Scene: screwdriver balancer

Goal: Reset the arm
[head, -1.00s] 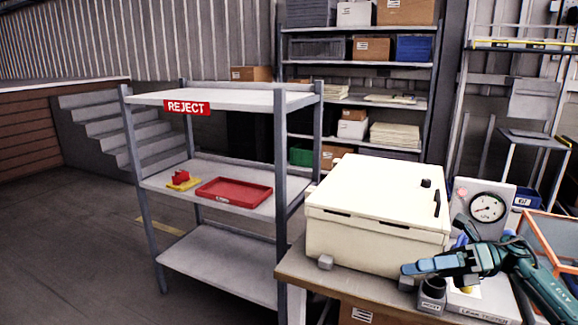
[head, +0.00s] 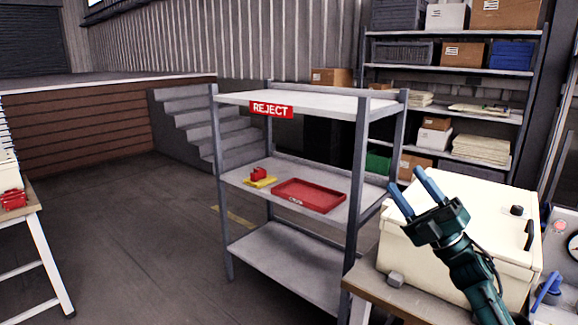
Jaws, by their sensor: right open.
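My right arm comes in from the lower right in the head view. Its gripper (head: 415,195) is raised, with the two blue fingers pointing up and left. The fingers are apart with nothing between them. The gripper appears in front of the cream box (head: 480,215) and to the right of the reject shelf. My left gripper does not show.
The grey shelf rack with a REJECT sign (head: 271,110) holds a red tray (head: 309,195) and a red-and-yellow item (head: 259,178) on its middle shelf. A table (head: 32,215) stands at far left. Open floor (head: 140,250) lies between them.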

